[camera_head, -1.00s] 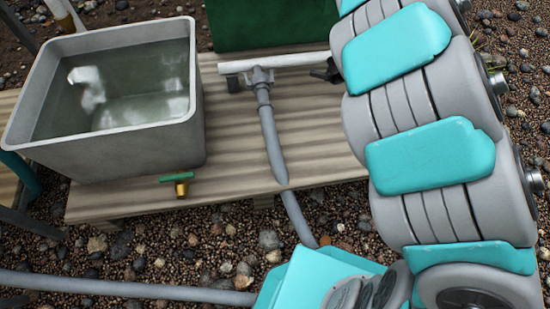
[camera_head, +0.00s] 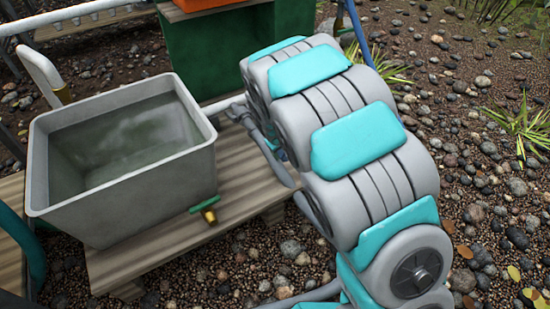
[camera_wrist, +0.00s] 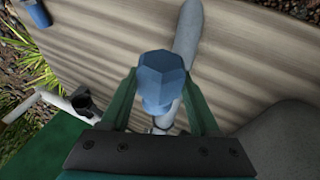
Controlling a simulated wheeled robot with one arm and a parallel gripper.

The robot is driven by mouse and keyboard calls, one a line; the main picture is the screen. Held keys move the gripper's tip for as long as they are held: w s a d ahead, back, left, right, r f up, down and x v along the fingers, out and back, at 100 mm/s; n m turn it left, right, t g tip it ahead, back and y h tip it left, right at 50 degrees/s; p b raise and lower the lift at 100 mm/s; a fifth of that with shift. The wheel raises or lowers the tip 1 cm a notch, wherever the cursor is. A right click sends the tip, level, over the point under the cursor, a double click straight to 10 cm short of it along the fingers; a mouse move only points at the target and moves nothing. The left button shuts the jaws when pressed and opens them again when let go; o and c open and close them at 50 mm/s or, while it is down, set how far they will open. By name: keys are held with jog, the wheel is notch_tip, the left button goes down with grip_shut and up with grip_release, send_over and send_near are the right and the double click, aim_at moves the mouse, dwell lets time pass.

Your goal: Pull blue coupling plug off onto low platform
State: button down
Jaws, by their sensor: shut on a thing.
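In the wrist view, the blue faceted coupling plug (camera_wrist: 161,78) sits between the green fingers of my gripper (camera_wrist: 160,85), which is shut on it. A grey pipe (camera_wrist: 188,30) runs behind the plug over the low wooden platform (camera_wrist: 245,60). I cannot tell whether the plug is still seated on a coupling. The low platform (camera_head: 160,240) shows there under the tub and to the left of my arm.
A grey water-filled tub (camera_head: 130,205) with a green-handled brass valve (camera_head: 207,207) stands on the platform. A green box (camera_head: 205,60) is behind. A white pipe (camera_wrist: 60,103) and a blue object (camera_wrist: 33,12) show in the wrist view. Gravel and plants lie to the right.

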jog(key=shift+n+y, duration=0.3)
jog(key=shift+n, duration=0.2)
jog(key=shift+s+a+f+b, duration=0.2)
jog(key=shift+a+f+b, duration=0.3)
jog(key=shift+f, duration=1.05)
jog(key=shift+s+a+f+b, duration=0.25)
jog(key=shift+f+b, duration=0.4)
jog(key=shift+f, duration=0.95)
jog(key=shift+s+a+f+b, duration=0.15)
jog(key=shift+a+f+b, duration=0.35)
jog(key=shift+f, duration=1.05)
jog(key=shift+d, duration=0.1)
jog(key=shift+c, duration=0.2)
grip_release()
jog(key=p+v, duration=0.1)
jog(key=v, duration=0.6)
jog(key=shift+r, duration=0.45)
